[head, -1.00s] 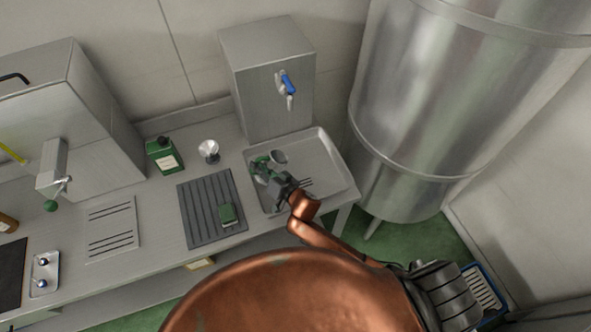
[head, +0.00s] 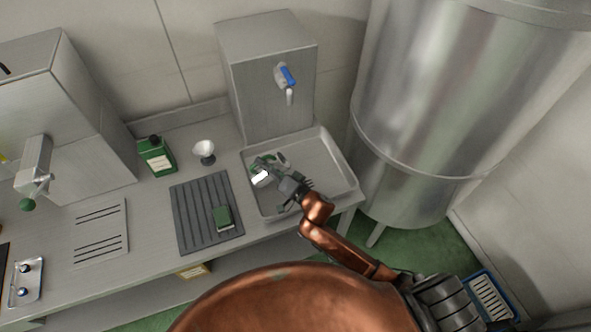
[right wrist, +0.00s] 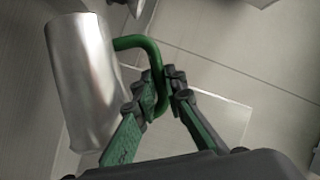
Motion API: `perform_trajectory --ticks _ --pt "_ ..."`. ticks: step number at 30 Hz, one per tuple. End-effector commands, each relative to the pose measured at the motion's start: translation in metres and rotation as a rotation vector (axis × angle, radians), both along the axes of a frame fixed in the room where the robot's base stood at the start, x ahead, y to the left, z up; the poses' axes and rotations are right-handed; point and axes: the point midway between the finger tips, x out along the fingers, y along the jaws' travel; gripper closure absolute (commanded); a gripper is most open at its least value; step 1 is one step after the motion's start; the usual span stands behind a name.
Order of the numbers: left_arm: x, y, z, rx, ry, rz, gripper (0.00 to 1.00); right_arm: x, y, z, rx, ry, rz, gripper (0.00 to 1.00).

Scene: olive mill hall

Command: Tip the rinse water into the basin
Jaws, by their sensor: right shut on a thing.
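The metal cup (right wrist: 82,85) has a green handle (right wrist: 150,50). My right gripper (right wrist: 163,88) is shut on this handle in the right wrist view, with the cup body beside the fingers. In the head view, my right gripper (head: 272,174) is over the left part of the steel basin (head: 325,175). The cup's rim (head: 282,159) shows there as a narrow sliver, and the cup looks tilted. The gripper hides part of it. I cannot see water in or leaving the cup. My left gripper is not in view.
A steel box with a blue-levered tap (head: 285,78) stands behind the basin. A large tank (head: 440,90) stands right.

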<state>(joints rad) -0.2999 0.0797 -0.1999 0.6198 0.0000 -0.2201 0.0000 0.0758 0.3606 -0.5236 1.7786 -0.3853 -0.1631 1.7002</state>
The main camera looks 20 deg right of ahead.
Motion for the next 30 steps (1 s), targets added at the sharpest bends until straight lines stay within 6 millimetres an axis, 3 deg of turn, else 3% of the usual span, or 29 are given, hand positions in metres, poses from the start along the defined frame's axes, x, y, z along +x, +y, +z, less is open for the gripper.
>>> perform_trajectory --ticks 12,30 --pt "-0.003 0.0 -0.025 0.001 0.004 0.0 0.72 0.0 -0.008 -0.001 0.103 -0.001 0.002 1.0" --pt "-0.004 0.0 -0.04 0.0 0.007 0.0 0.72 0.0 -0.017 0.01 0.208 0.003 0.002 1.0"
